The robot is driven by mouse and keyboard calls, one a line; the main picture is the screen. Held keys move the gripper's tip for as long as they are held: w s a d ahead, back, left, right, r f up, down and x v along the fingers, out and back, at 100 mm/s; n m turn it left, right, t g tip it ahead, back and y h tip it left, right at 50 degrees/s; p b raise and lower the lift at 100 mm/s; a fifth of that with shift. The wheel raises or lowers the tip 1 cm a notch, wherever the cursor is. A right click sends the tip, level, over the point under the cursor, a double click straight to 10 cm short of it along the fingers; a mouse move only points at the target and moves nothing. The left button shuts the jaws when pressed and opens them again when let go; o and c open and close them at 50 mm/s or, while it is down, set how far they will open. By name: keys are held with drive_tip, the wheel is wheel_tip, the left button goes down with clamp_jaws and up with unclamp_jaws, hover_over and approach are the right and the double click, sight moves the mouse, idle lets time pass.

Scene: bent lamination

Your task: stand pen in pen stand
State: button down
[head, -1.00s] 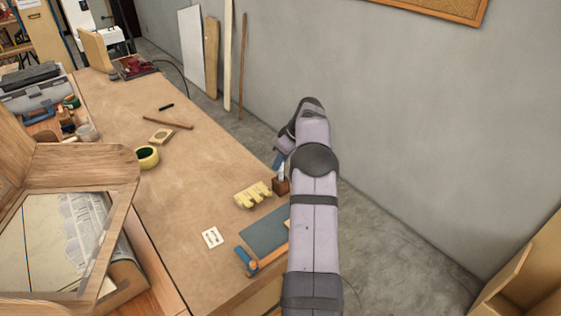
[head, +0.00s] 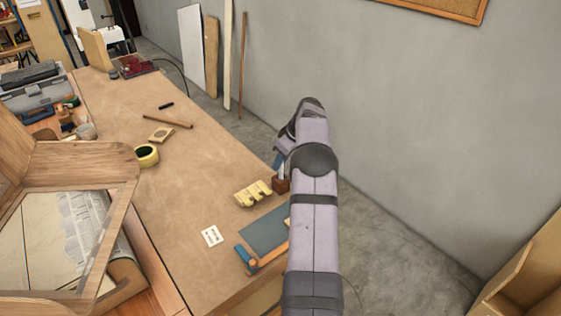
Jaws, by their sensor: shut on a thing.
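My gripper (head: 279,161) is at the far right edge of the workbench, mostly hidden behind my own arm; a blue finger part shows. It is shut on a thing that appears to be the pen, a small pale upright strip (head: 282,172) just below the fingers. Directly under it is a small reddish-brown block (head: 281,185), which looks like the pen stand. The strip's lower end meets the block in the picture; I cannot tell whether it is inside, touching or behind it. My arm covers the block's right side.
A yellow notched block (head: 253,194) lies just left of the brown block. A blue-grey mat (head: 264,230), a blue-handled tool (head: 246,258) and a white card (head: 212,236) lie nearer. A tape roll (head: 146,155), a wooden stick (head: 168,119) and a short black item (head: 166,106) lie farther left.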

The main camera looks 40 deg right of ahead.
drive_tip(key=shift+f, duration=0.1)
drive_tip(key=c, duration=1.4)
unclamp_jaws()
drive_tip(key=shift+c, duration=0.2)
drive_tip(key=shift+r+p, duration=2.1)
drive_tip(key=shift+r, duration=0.95)
